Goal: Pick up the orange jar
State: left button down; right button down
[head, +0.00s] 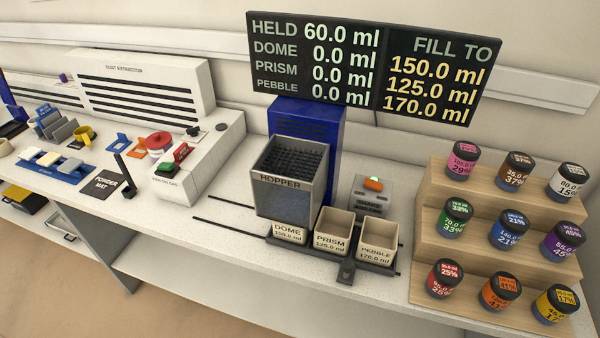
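The orange jar (499,292) stands upright on the lowest step of the wooden rack (428,208), in the middle of the front row. It has a dark lid and an orange label that seems to read 41%. The red jar (444,279) stands to its left and the yellow jar (555,304) to its right, with small gaps between them. Neither of my grippers shows in the head view.
Behind it stand the blue jar (509,229) and more jars on the upper steps. Left of the rack are the hopper (283,202) and the dome (288,234), prism (332,240) and pebble (376,254) bins. A display (372,68) hangs above, reading HELD 60.0 ml.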

aim_at(502, 288)
jog(key=z, duration=1.55)
